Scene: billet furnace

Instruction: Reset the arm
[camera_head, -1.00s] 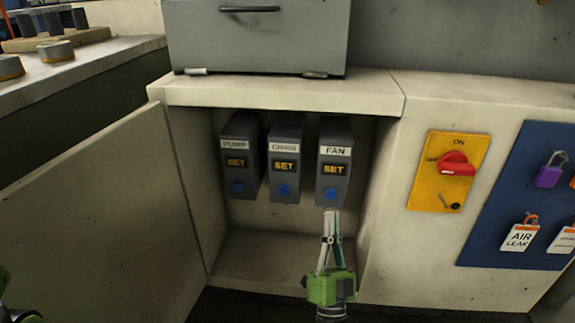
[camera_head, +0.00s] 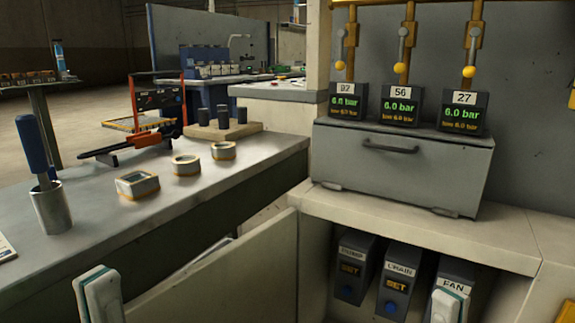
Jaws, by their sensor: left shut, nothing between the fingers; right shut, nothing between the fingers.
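My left gripper (camera_head: 100,293) shows at the bottom left, in front of the cabinet door and the workbench side. Its white-and-teal fingers are shut and empty. My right gripper (camera_head: 446,304) shows at the bottom right, overlapping the FAN box (camera_head: 455,277) in the picture. Its fingers are shut and empty; whether it touches the box cannot be told. Both arms below the fingers are out of the frame. The PUMP box (camera_head: 352,265) and the CHAIN box (camera_head: 396,283) hang beside the FAN box in the open cabinet.
The open cabinet door (camera_head: 215,285) sticks out to the left. A workbench (camera_head: 90,235) holds a blue-handled tool in a metal cup (camera_head: 52,208), several ring-like parts and an orange-and-black tool (camera_head: 125,145).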

